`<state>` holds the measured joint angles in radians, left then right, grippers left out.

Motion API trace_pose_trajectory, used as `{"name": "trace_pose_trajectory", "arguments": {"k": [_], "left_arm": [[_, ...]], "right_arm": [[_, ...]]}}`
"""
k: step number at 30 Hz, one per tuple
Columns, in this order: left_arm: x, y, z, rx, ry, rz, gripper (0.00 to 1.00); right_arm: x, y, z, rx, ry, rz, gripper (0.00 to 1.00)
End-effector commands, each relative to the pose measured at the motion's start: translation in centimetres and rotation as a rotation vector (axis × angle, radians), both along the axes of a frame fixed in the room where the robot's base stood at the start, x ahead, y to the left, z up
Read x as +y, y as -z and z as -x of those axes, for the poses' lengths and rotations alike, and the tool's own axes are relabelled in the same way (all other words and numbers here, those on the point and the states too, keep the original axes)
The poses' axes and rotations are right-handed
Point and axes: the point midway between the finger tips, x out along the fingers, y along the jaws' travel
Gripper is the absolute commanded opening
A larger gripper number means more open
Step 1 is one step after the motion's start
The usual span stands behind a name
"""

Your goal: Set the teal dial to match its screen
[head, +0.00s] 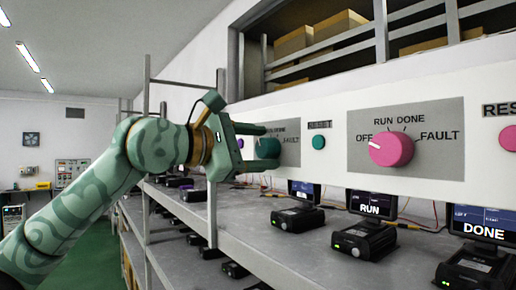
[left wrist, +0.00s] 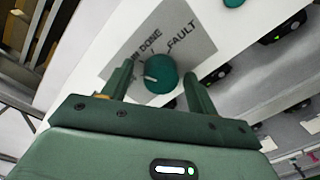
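The teal dial (head: 268,148) sits on a grey label plate on the white panel. In the left wrist view the teal dial (left wrist: 162,75) lies between the two fingers of my left gripper (left wrist: 157,78). These are apart, one on each side; I cannot tell whether they touch it. Its white mark points left in that view, away from FAULT; the label there is hidden by a finger. In the head view my left gripper (head: 258,146) reaches the dial from the left. A small screen (head: 304,189) stands below right of it, its text unreadable. My right gripper is not in view.
A teal button (head: 319,142) sits right of the dial. Further right are a pink dial (head: 391,150) pointing to OFF, a screen (head: 372,203) reading RUN and another screen (head: 480,223) reading DONE. Black devices stand on the grey shelf (head: 310,250). A metal rack post (head: 212,215) stands beside my gripper.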

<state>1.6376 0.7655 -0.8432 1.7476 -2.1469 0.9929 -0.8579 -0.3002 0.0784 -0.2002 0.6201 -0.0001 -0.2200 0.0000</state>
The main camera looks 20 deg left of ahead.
Motion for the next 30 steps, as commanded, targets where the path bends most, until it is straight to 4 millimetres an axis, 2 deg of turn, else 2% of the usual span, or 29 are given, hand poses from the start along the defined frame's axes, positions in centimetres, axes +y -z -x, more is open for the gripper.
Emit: {"name": "trace_pose_trajectory", "arguments": {"k": [5, 8, 11, 21, 25, 30], "left_arm": [[0.2, 0.1, 0.2, 0.002, 0.000, 0.000, 0.59], [0.9, 0.2, 0.9, 0.000, -0.004, 0.000, 0.59], [2.2, 0.4, 2.5, -0.001, -0.004, 0.000, 0.59], [8.0, 0.0, 9.5, -0.001, -0.004, 0.000, 0.59], [9.4, -0.2, 11.3, 0.000, -0.003, 0.000, 0.59], [10.3, -0.3, 12.4, 0.000, 0.000, 0.000, 0.59]], "right_arm": [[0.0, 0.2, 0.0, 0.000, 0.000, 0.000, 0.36], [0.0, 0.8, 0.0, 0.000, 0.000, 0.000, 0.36], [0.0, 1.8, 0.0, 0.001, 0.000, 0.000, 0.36], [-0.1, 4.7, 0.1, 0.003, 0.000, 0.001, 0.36], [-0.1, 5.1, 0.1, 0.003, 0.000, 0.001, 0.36], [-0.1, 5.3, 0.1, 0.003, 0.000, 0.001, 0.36]]}}
